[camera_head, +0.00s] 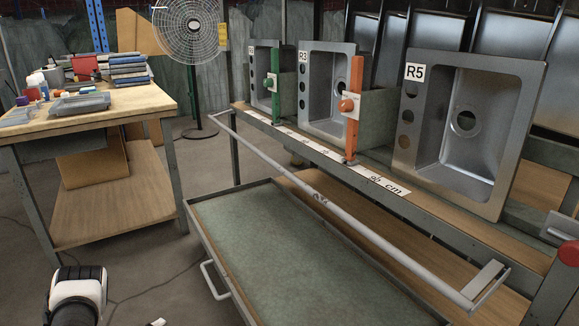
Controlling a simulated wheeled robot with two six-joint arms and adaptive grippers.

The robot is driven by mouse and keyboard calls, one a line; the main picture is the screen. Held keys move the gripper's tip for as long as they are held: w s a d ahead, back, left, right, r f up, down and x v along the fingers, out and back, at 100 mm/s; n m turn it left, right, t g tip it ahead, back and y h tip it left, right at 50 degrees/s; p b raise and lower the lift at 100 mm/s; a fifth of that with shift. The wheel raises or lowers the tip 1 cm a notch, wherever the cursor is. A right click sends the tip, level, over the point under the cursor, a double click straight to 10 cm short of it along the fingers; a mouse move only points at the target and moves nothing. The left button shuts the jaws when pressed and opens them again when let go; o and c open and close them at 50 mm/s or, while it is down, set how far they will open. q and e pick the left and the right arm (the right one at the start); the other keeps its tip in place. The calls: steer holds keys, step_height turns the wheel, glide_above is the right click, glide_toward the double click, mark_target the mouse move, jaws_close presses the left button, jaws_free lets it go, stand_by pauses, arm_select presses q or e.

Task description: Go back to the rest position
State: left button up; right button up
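A white and black arm part of mine shows at the bottom left edge of the head view. Its gripper fingers are not visible. My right gripper is not in view. No held object shows. Three steel sinks stand upright on the rack: the sink marked R5 (464,122) at the right, the sink marked R3 (330,88) in the middle, and a partly hidden sink (262,77) behind it at the left. A green clamp-like upright (275,87) and an orange one (353,105) stand between them.
A grey-green cart tray (290,250) lies low in front of the rack, with a metal rail (318,197) above it. A wooden workbench (105,112) with bottles and stacked trays stands at left. A fan (194,32) stands behind. Concrete floor (150,262) is open between bench and cart.

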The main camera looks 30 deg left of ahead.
arm_select(q)
steer(key=w+d+f+n+g, duration=0.2)
steer(key=w+d+n, duration=0.2)
steer(key=d, duration=0.4)
steer(key=w+d+f+n+g, duration=0.1)
steer(key=w+d+f+n, duration=0.15)
steer(key=d, duration=0.45)
steer(key=s+d+r+n+g+p, duration=0.15)
steer(key=s+d+n+g, duration=0.25)
steer(key=d, duration=0.7)
steer(key=s+d+r+n+g+p, duration=0.15)
steer(key=s+d+n+g, duration=0.25)
steer(key=d, duration=0.7)
steer(key=s+d+r+n+g+p, duration=0.1)
steer(key=s+d+r+n+g, duration=0.2)
steer(key=s+r, duration=0.6)
step_height(320, 180, up, 35)
steer(key=s+g+p, duration=0.1)
steer(key=p, duration=3.6)
steer(key=shift+a+f+y, duration=0.15)
steer(key=shift+a+y, duration=0.15)
steer(key=shift+y, duration=0.1)
